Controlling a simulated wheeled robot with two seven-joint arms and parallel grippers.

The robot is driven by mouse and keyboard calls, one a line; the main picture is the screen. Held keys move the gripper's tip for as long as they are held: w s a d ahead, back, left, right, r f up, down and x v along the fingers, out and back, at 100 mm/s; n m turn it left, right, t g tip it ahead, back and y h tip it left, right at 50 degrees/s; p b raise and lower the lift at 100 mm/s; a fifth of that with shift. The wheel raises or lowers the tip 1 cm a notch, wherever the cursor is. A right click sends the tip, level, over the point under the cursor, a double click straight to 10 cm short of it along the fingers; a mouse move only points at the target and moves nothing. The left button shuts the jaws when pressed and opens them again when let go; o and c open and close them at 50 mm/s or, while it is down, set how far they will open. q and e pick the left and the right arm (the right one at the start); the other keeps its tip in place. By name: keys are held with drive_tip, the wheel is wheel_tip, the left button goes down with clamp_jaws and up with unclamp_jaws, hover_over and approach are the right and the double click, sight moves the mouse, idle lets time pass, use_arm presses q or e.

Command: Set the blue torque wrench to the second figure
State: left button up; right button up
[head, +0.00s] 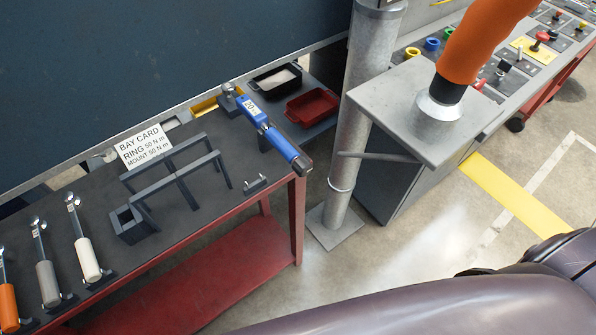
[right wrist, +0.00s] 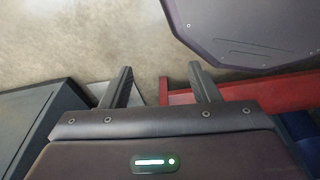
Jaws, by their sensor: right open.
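The blue torque wrench (head: 268,130) lies across the right end of the dark bench top, its head toward the back and its dark grip end at the bench's right edge. A small white label near its head seems to read 20. The white bay card (head: 143,146) stands behind the dark rack and seems to read RING 50 N m and MOUNT 50 N m. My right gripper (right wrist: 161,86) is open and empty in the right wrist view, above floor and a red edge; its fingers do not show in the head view. My left gripper is not in view.
Wrenches with white (head: 85,252), grey (head: 47,278) and orange (head: 8,300) handles lie at the bench's left. A dark rack (head: 185,180) stands mid-bench. Black (head: 275,80) and red (head: 312,107) bins sit behind. A metal post (head: 352,150) stands right of the bench.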

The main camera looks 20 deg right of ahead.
drive_tip(key=w+f+t+b, duration=0.1)
drive_tip(key=w+f+b, duration=0.1)
drive_tip(key=w, duration=0.1)
drive_tip(key=n+t+y+p, duration=0.3)
drive_tip(key=t+y, duration=0.3)
drive_tip(key=t, duration=0.8)
approach(298, 162)
drive_tip(key=w, duration=0.1)
drive_tip(key=w+f, duration=0.1)
drive_tip(key=w, duration=0.1)
drive_tip(key=shift+a+f, duration=0.15)
drive_tip(key=shift+a, duration=0.15)
drive_tip(key=shift+w+a+r, duration=0.1)
drive_tip(key=shift+w+r, duration=0.1)
drive_tip(key=shift+w, duration=0.1)
drive_tip(key=x, duration=0.2)
drive_tip(key=p+x, duration=0.1)
drive_tip(key=x, duration=0.4)
drive_tip(key=shift+w+f+p, duration=0.1)
drive_tip(key=shift+f+p, duration=0.15)
drive_tip(key=shift+p, duration=0.05)
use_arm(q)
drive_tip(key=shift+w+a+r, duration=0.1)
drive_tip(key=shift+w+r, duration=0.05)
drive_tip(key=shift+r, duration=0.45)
